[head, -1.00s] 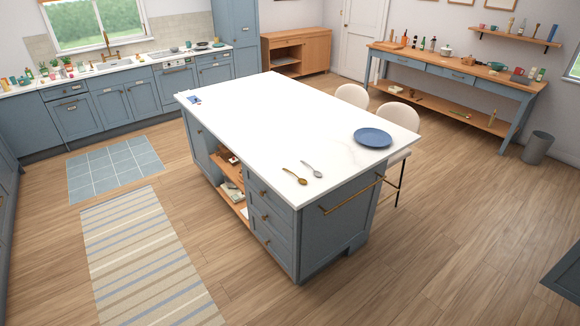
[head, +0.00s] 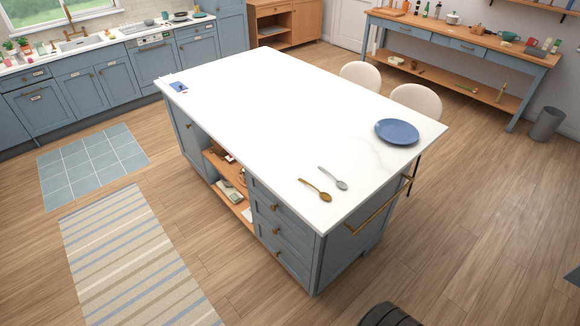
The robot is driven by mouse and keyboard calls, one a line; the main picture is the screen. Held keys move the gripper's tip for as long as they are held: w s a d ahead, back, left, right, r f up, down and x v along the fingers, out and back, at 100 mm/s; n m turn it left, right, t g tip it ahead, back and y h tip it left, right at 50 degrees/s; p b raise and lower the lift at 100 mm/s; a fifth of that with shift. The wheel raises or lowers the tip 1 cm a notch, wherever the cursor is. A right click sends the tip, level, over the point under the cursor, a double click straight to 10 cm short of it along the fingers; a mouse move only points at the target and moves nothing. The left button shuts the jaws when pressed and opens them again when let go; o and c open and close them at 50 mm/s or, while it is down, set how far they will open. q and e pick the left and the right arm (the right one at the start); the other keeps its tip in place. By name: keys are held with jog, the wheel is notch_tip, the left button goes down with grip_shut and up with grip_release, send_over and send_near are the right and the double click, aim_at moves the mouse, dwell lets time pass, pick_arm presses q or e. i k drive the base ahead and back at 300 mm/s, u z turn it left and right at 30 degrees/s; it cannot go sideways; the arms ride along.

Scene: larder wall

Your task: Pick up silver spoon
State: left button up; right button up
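The silver spoon (head: 333,178) lies flat on the white top of the kitchen island (head: 250,110), near its front right corner. A gold spoon (head: 315,190) lies just to its left, roughly parallel and apart from it. A blue plate (head: 397,132) sits farther back to the right. Neither gripper can be made out. A dark rounded part, probably mine, shows at the bottom edge right of centre, well apart from the spoons.
A brass rail (head: 384,207) sticks out from the island's right end. Two pale stools (head: 416,101) stand along its far right side. A striped rug (head: 135,260) lies on the floor to the left.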

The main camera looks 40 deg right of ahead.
aim_at(342, 185)
jog(key=z, duration=0.1)
jog(key=i, duration=1.05)
jog(key=z, duration=1.1)
jog(key=i, duration=0.75)
jog(key=z, duration=0.8)
